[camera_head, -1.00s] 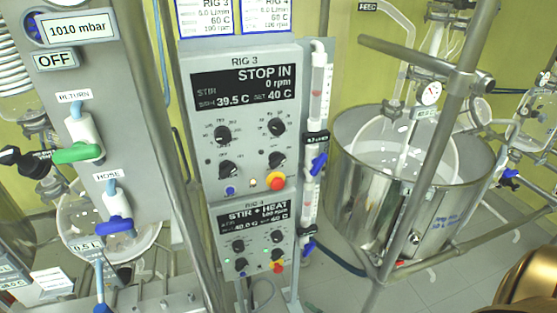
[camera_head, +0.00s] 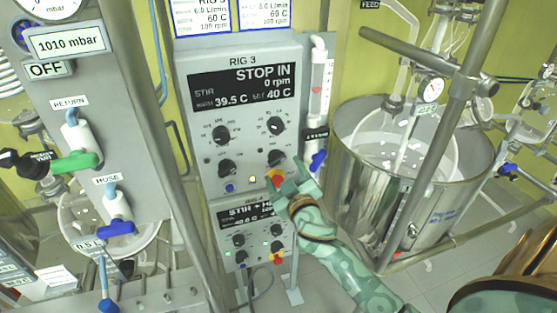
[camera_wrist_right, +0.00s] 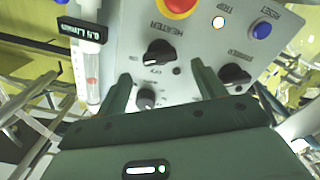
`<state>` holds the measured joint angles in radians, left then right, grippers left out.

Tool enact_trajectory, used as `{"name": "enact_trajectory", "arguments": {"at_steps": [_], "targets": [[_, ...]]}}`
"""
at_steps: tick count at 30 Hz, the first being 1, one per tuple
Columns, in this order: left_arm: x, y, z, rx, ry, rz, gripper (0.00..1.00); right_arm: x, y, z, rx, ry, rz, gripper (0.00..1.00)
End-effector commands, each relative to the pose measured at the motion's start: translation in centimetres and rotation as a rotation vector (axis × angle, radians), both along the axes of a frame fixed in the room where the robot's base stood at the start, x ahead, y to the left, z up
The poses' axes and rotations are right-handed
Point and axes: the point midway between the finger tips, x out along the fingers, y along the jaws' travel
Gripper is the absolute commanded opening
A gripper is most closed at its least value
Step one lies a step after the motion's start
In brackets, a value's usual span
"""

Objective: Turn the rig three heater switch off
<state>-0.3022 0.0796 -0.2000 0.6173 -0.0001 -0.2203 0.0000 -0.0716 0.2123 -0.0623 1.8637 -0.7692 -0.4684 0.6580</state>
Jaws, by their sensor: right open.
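The rig three panel (camera_head: 240,125) is grey; its display reads STOP IN, 0 rpm, 39.5 C, set 40 C. Its black heater switch (camera_head: 277,157) is at the lower right, above the red stop button (camera_head: 275,178). My right gripper (camera_head: 288,180) is at the panel's lower right corner, by the button, which it partly covers. In the wrist view the heater switch (camera_wrist_right: 158,52) lies just beyond the open, empty fingers (camera_wrist_right: 165,82), roughly between them, with no contact visible. Its exact setting is hard to read. My left gripper is not in view.
The stirrer switch (camera_wrist_right: 235,75) is beside the heater switch, outside the fingers. A flow tube (camera_head: 318,90) with a blue valve (camera_head: 317,160) stands right of the panel. A second panel (camera_head: 250,232) is below. A metal post (camera_head: 185,190) is left, a steel vessel (camera_head: 370,190) right.

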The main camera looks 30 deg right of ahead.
Motion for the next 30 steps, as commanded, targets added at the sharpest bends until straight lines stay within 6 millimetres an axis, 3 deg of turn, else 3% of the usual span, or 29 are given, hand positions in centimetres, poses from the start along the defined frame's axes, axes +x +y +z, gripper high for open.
{"name": "enact_trajectory", "arguments": {"at_steps": [3, 9, 19, 20, 24, 30], "targets": [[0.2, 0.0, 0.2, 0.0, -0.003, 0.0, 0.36, 2.4, -0.6, 0.1, -0.002, 0.0, 0.001, 0.69], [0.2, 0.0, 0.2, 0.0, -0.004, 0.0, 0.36, 4.6, -1.1, 0.0, 0.0, 0.0, 0.001, 0.69], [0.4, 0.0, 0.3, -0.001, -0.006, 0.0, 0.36, 5.0, -1.2, -0.1, 0.0, 0.001, 0.0, 0.69], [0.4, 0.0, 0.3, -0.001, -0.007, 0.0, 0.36, 5.0, -1.2, -0.1, 0.0, 0.001, 0.0, 0.64], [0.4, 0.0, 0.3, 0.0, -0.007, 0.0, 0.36, 5.0, -1.2, -0.1, 0.0, 0.001, 0.0, 0.25], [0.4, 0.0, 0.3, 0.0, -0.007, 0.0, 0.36, 4.9, -1.1, -0.1, -0.002, 0.003, 0.001, 0.24]]}}
